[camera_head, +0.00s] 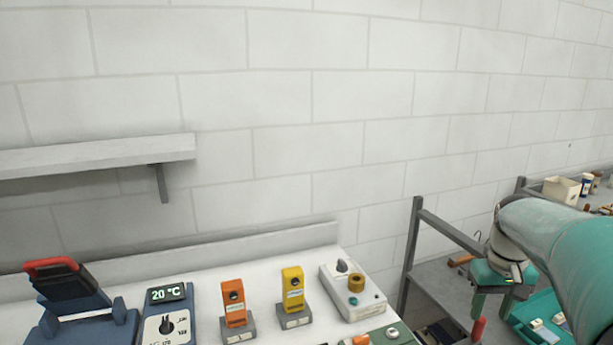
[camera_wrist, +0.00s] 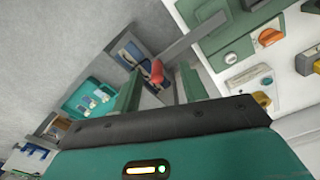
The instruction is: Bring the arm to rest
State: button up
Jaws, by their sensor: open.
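My arm (camera_head: 560,250) reaches in from the right edge in the head view. My gripper (camera_head: 491,312) points down beside the right end of the white bench, over the grey shelf rack. It is open, with its two green fingers apart and nothing held between them. In the wrist view my gripper (camera_wrist: 158,72) also shows open, with a red-handled thing (camera_wrist: 157,73) seen between and beyond the fingers. I cannot tell how far below the fingers it lies.
The white bench (camera_head: 210,262) carries an orange device (camera_head: 233,298), a yellow device (camera_head: 293,290), a white box with a yellow knob (camera_head: 350,290) and a 20 °C display unit (camera_head: 167,310). A teal tray (camera_head: 538,305) lies right of my gripper. A wall shelf (camera_head: 90,158) is at left.

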jog(key=s+a+n+t, duration=0.1)
jog(key=s+a+t, duration=0.4)
jog(key=s+a, duration=1.2)
jog(key=a, duration=0.4)
jog(key=shift+r, duration=0.3)
jog(key=shift+c, duration=0.6)
dwell(0.4)
jog(key=shift+a, duration=0.15)
